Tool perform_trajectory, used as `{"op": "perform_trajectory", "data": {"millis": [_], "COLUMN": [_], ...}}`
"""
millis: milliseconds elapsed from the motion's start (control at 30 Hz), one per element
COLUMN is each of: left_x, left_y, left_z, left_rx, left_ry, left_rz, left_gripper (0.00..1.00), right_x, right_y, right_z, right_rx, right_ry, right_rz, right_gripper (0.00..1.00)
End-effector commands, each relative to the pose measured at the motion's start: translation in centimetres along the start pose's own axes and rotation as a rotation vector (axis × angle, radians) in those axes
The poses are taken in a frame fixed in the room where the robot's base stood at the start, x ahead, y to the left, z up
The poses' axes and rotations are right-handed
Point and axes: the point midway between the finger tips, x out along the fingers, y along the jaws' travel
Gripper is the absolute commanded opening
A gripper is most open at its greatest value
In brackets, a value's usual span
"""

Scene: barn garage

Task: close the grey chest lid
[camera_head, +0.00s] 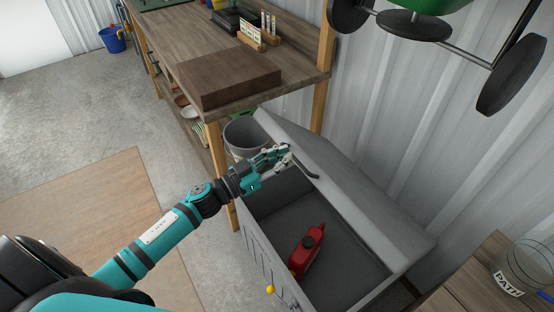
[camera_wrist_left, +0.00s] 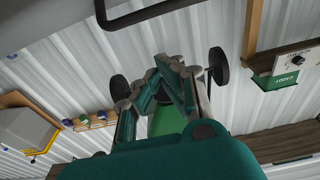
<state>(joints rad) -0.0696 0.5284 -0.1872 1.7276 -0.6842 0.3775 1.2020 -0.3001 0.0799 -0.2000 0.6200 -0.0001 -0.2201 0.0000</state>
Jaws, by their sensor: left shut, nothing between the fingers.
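The grey chest (camera_head: 256,250) stands open below the workbench's right end, with its lid (camera_head: 370,200) raised and leaning back toward the corrugated wall. A dark handle (camera_head: 305,168) is on the lid's edge, and a dark bar also shows at the top of the left wrist view (camera_wrist_left: 150,14). A red canister (camera_head: 308,250) lies inside the chest. My left gripper (camera_head: 285,152) is shut and empty, close to the lid's far end beside the handle. I cannot tell whether it touches the lid. My right gripper is not in view.
A wooden workbench (camera_head: 190,45) with a brown block (camera_head: 228,80) stands beyond the chest. A grey bucket (camera_head: 246,136) is under its end. A wooden surface with a glass jar (camera_head: 520,268) is at the lower right. Floor at left is open.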

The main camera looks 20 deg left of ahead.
Motion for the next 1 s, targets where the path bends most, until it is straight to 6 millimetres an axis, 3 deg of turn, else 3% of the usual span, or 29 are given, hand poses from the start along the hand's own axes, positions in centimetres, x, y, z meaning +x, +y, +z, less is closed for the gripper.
{"op": "perform_trajectory", "data": {"millis": [300, 400, 533, 1000], "left_x": [7.0, 5.3, 4.5, 4.0], "left_y": [0.0, 0.0, 0.0, 0.0], "left_z": [-0.3, 1.8, 2.7, 3.2], "left_rx": [-0.001, -0.006, -0.003, 0.0], "left_ry": [0.002, -0.004, -0.001, -0.001], "left_rz": [-0.001, -0.005, -0.003, -0.002], "left_gripper": [0.0, 0.0, 0.0, 0.0], "right_x": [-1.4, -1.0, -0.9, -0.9], "right_y": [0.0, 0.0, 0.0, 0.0], "right_z": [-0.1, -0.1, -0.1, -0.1], "right_rx": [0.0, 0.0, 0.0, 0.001], "right_ry": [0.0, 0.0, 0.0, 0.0], "right_rz": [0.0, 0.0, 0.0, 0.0], "right_gripper": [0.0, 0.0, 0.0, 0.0]}}
